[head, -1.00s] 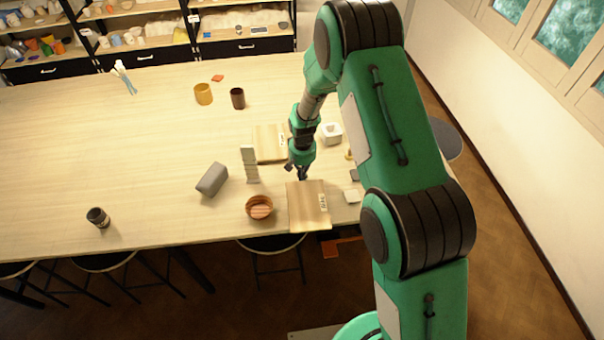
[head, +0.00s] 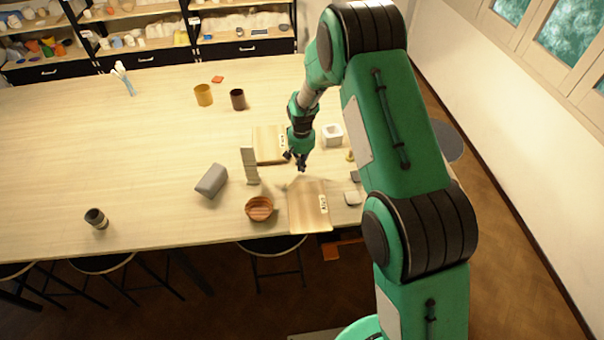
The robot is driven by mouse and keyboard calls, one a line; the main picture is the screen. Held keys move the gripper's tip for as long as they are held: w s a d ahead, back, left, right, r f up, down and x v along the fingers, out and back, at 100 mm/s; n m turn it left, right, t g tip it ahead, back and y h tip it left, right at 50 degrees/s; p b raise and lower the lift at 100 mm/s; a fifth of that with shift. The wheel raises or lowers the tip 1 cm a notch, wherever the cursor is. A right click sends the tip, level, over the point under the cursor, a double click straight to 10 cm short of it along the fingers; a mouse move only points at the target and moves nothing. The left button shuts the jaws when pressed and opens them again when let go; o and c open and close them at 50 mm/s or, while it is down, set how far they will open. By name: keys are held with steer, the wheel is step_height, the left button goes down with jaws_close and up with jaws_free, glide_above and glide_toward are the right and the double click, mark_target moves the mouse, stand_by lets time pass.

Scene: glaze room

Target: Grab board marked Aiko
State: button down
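Two light wooden boards lie on the table, each with a small white label at its right side. The near board (head: 309,212) lies at the table's front edge, its label (head: 323,204) too small to read surely. The far board (head: 266,146) lies further back, its right part close to my arm; its label is also unreadable here. My gripper (head: 296,162) points down between the two boards, just beyond the near board's back edge. Its dark fingers look spread and empty, and it touches neither board as far as I can tell.
A grey upright block (head: 249,165) and a reddish bowl (head: 259,208) stand left of the boards. A grey block (head: 212,180) lies further left. A white square pot (head: 332,135) and small pale pieces (head: 353,198) are to the right. The table's left middle is clear.

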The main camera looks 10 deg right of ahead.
step_height(320, 180, up, 8)
stand_by(0.5)
